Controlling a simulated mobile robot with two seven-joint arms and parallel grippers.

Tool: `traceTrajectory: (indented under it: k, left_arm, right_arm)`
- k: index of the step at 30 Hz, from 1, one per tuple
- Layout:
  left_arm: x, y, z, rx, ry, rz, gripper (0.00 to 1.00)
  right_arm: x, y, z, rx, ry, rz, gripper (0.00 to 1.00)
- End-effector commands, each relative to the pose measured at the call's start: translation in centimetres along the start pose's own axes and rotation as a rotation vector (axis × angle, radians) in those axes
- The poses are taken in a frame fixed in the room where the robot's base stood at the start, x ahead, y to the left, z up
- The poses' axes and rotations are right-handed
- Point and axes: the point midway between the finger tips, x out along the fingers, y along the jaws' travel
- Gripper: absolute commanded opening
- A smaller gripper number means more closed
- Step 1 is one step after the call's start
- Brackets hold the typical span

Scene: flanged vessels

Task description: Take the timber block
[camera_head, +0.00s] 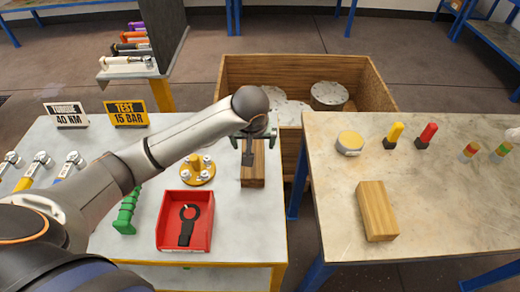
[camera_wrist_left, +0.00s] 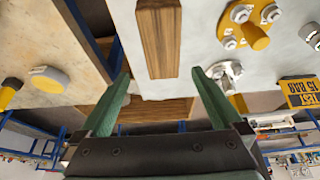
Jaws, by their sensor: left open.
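A brown timber block (camera_head: 253,172) lies on the left table near its right edge, its far end partly hidden by my left gripper. My left gripper (camera_head: 253,138) is above the far part of this block, open and empty. In the left wrist view, the gripper's green fingers (camera_wrist_left: 161,74) are spread, with the dark-grained timber block (camera_wrist_left: 159,38) ahead in line with the gap between them. A second, lighter timber block (camera_head: 377,210) lies on the right table. My right gripper is not in view.
A red tray (camera_head: 208,245) with a dark tool, a yellow flange (camera_head: 198,170) with bolts, and a green handle (camera_head: 127,212) are left of the block. A wooden crate (camera_head: 300,70) with round discs stands behind. A gap separates the tables.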

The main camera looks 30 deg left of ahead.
Motion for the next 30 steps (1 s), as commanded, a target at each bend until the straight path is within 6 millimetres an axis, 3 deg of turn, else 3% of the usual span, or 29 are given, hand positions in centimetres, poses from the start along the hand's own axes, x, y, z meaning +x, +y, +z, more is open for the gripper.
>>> traceTrajectory:
  k: [7,12,19,25,30]
  left_arm:
    - [4.0,-0.1,0.0,-0.003,-0.002,-0.005,1.0]
    - [6.4,-0.1,0.0,-0.001,-0.001,-0.002,1.0]
    - [8.2,-0.2,0.1,0.0,0.0,-0.002,1.0]
    - [11.2,-0.3,0.1,-0.001,0.001,-0.001,1.0]
    - [12.3,-0.3,0.1,0.0,0.002,0.0,1.0]
  right_arm:
    - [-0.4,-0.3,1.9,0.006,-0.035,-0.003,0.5]
    - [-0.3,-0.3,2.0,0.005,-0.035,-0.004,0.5]
    - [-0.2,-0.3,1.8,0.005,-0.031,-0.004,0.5]
    - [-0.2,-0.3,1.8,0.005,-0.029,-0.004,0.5]
    - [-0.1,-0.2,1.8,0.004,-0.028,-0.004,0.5]
